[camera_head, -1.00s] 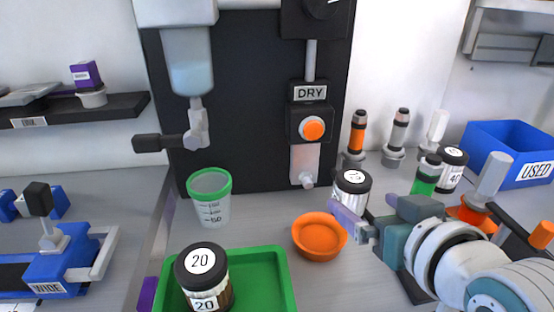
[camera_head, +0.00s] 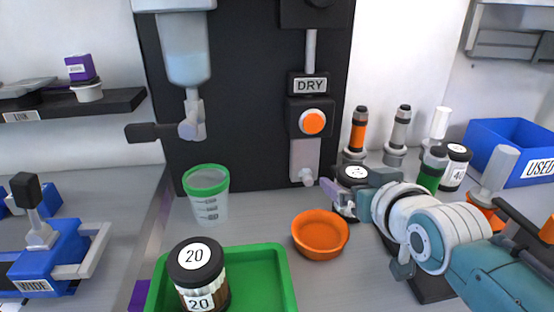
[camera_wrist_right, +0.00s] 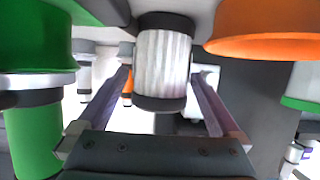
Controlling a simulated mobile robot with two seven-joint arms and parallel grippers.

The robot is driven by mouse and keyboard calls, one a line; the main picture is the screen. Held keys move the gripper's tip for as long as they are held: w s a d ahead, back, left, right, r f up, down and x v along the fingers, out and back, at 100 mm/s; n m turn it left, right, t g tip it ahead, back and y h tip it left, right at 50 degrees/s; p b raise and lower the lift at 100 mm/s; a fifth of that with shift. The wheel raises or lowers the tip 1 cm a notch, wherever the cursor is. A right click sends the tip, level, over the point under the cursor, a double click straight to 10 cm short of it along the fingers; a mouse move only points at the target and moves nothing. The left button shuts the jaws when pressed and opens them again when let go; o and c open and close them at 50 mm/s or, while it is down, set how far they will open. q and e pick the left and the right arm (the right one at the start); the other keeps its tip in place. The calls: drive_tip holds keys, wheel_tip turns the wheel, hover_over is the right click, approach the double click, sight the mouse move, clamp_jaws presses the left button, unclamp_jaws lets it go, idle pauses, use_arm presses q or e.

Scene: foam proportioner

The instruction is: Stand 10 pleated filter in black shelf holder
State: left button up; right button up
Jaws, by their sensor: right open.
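The pleated filter (camera_head: 352,174) with a black cap and a white top label stands on the counter right of the orange bowl. Its number is not readable now. My right gripper (camera_head: 338,198) is open beside it. In the right wrist view, the filter's pale pleats and black end caps (camera_wrist_right: 163,66) show between the two open fingers (camera_wrist_right: 163,85); contact cannot be told. My left gripper is out of view.
The orange bowl (camera_head: 320,246) sits close left of the gripper. A green tray (camera_head: 262,275) holds a filter marked 20 (camera_head: 197,262). A green-rimmed cup (camera_head: 207,195) stands left.

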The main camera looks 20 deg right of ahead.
drive_tip(key=c, duration=1.5)
